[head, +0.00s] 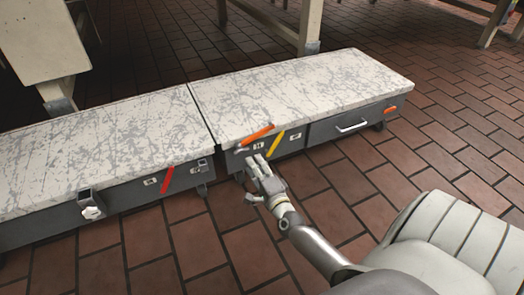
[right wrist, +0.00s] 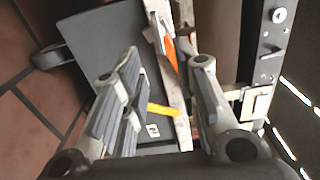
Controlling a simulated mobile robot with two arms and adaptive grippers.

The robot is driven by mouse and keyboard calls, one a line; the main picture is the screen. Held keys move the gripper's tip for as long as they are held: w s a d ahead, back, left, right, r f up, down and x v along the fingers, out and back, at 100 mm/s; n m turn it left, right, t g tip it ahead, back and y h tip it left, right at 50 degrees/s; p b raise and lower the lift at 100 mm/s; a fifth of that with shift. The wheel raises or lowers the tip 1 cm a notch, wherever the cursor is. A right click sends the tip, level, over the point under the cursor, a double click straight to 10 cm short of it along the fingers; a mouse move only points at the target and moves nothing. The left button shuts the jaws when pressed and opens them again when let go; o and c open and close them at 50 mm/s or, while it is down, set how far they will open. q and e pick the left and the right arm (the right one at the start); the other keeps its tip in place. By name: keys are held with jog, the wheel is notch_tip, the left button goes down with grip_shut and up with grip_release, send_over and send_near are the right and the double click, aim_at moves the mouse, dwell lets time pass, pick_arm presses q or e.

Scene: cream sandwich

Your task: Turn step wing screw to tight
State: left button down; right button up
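Two low step units with worn white tops stand end to end on the floor, the left step (head: 95,135) and the right step (head: 300,92). A small pale knob-like piece (head: 92,212) sits under a dark bracket on the left step's front; I cannot tell if it is the wing screw. My right gripper (head: 253,180) is before the left end of the right step's front. In the right wrist view (right wrist: 165,65) its fingers are apart with nothing held. A yellow handle (right wrist: 163,110) and an orange handle (right wrist: 169,52) show beyond them. My left gripper is not in view.
The right step carries the orange handle (head: 257,133), the yellow handle (head: 276,145) and a drawer with a white pull (head: 352,127). A red handle (head: 167,178) is on the left step. Table legs (head: 310,25) stand behind. The brick floor (head: 150,245) in front is clear.

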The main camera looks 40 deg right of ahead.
jog(key=shift+v, duration=2.5)
